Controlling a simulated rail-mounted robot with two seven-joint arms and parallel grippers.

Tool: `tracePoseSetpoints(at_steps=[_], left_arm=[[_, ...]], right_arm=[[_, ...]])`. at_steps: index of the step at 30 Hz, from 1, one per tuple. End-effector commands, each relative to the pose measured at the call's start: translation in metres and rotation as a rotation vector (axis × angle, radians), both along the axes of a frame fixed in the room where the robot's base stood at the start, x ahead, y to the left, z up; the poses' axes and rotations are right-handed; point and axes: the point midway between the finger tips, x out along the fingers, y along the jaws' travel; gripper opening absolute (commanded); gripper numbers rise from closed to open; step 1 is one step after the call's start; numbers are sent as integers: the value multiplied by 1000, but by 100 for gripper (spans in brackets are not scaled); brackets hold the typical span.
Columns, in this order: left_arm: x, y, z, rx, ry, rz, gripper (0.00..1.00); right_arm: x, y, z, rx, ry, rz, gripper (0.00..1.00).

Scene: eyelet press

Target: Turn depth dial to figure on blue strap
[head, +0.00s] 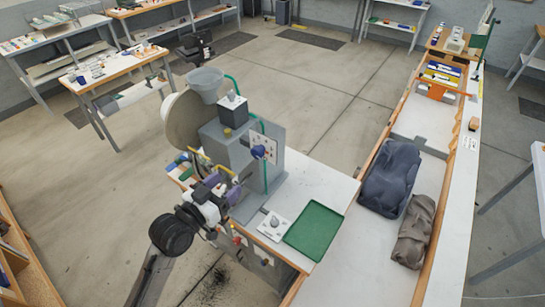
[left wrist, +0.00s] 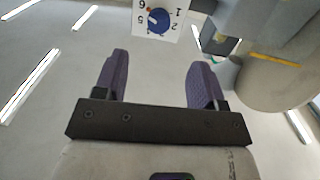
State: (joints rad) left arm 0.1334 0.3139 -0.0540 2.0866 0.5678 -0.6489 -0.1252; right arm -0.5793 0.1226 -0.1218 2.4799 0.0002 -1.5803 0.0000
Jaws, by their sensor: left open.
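The depth dial (head: 262,151) is a blue knob on a white plate on the grey press body. In the left wrist view the dial (left wrist: 158,20) shows at the top, with figures including 1, 2, 5 and 6 around it and a small red mark near the 6. My left gripper (head: 222,187) is open and empty, its purple fingers in front of the press and below the dial. In the left wrist view the open fingers (left wrist: 159,65) are apart from the dial. I cannot make out a blue strap or a figure on one. My right gripper is not in view.
The press (head: 231,150) carries a hopper (head: 205,82). A green tray (head: 314,231) and a white plate with a grey knob (head: 274,222) lie on its table. A dark blue-grey bag (head: 390,177) and a brown bag (head: 414,232) lie on the right bench.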

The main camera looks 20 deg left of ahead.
Motion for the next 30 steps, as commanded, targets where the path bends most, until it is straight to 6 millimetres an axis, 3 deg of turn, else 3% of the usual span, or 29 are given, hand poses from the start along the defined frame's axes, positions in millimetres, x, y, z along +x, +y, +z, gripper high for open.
tracePoseSetpoints(at_steps=[8,21,30], left_arm=[[19,-6,9,4,-47,5,64],[94,-33,8,5,-44,5,64],[124,-44,7,6,-43,4,64]], right_arm=[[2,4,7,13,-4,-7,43],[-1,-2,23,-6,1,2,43],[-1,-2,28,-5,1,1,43]])
